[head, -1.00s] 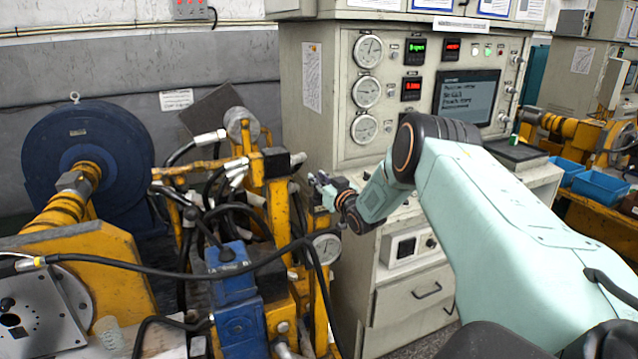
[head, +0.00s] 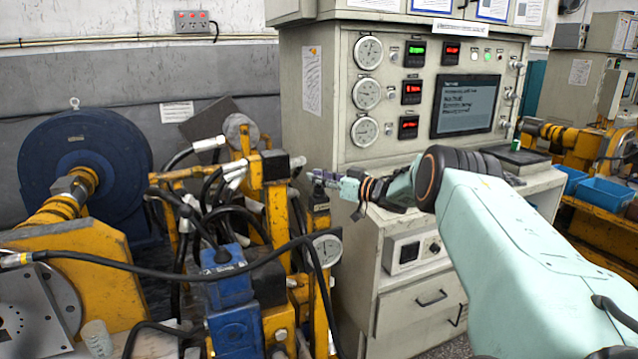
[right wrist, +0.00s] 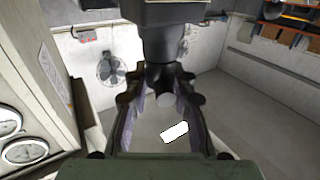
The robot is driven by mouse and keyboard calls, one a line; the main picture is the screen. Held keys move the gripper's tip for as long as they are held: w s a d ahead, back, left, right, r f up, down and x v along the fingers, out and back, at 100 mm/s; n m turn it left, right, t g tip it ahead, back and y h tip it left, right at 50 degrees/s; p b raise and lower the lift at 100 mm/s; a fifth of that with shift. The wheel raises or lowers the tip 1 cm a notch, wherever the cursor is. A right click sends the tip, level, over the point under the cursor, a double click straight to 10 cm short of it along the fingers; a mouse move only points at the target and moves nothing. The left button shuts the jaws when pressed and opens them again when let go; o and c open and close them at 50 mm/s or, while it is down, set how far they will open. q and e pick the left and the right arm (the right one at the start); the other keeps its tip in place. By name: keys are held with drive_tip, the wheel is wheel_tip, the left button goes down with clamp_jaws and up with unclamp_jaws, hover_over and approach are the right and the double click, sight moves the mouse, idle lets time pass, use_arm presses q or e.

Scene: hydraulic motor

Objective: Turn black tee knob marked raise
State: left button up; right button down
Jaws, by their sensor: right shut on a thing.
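In the right wrist view a dark tee-shaped knob (right wrist: 161,74) stands on a dark shaft between my fingertips, with a rounded grey end facing the camera. My right gripper (right wrist: 160,88) is shut on this knob, one finger on each side. In the head view my right gripper (head: 314,176) reaches left to the upper right end of the yellow hydraulic stand (head: 281,211). No "raise" marking can be read. My left gripper is not in view.
A grey control console (head: 325,128) with gauges and a screen stands behind my right arm. Black hoses (head: 210,205) and a blue valve block (head: 231,285) crowd the stand. A blue motor (head: 85,165) is at the left. A pressure gauge (head: 326,250) sits below the gripper.

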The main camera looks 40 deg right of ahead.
idle(0.4)
drive_tip(key=c, duration=0.6)
unclamp_jaws()
drive_tip(key=shift+v, duration=6.05)
drive_tip(key=shift+w+d, duration=0.1)
